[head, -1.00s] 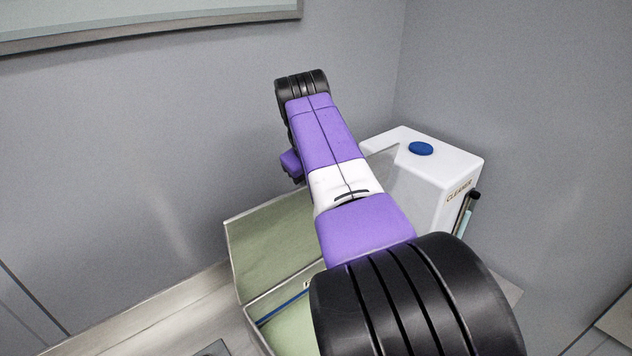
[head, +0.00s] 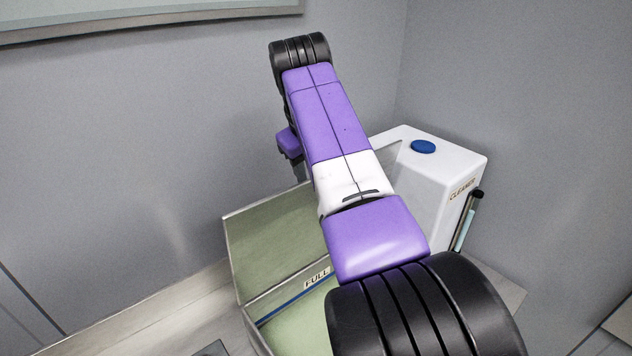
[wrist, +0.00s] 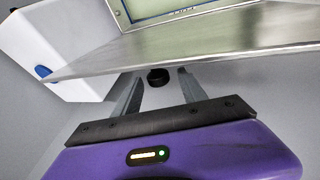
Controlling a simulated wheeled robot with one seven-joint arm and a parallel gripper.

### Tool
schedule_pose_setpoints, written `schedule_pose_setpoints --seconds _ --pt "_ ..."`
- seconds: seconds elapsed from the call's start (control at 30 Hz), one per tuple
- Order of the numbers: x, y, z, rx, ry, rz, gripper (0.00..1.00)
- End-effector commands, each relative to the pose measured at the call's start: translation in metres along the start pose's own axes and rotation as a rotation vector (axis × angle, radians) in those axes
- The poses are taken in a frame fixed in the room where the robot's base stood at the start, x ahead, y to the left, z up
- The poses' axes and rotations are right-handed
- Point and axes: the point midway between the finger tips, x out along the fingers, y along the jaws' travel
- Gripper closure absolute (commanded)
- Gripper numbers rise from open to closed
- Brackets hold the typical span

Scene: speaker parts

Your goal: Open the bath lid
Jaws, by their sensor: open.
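The bath (head: 262,342) is an open box with pale green inner walls, a blue line and a FULL label, low in the head view. Its lid (head: 265,235) stands raised at the back, steeply tilted. In the wrist view the lid shows as a metal panel (wrist: 215,45) crossing in front of the fingers. A black round knob (wrist: 158,77) sits by its lower edge. My gripper (wrist: 158,74) is open, with one finger on each side of the knob; whether they touch is unclear. In the head view my arm hides much of the bath, and the fingers are hard to make out.
A white box (head: 455,165) marked CLEANER with a blue cap (head: 423,146) stands right of the bath. A dark-capped slim tube (head: 468,220) is at its right side. Grey walls close in behind. Some bare bench (head: 190,310) lies to the left.

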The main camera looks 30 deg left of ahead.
Motion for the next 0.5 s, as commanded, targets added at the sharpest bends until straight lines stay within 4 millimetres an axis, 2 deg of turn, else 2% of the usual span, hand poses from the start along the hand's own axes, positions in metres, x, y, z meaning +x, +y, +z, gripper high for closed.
schedule_pose_setpoints --seconds 0.23,0.5 --pt "-0.026 -0.001 0.001 0.000 -0.001 -0.001 0.51" --pt "-0.031 -0.001 0.001 0.000 -0.001 -0.002 0.51"
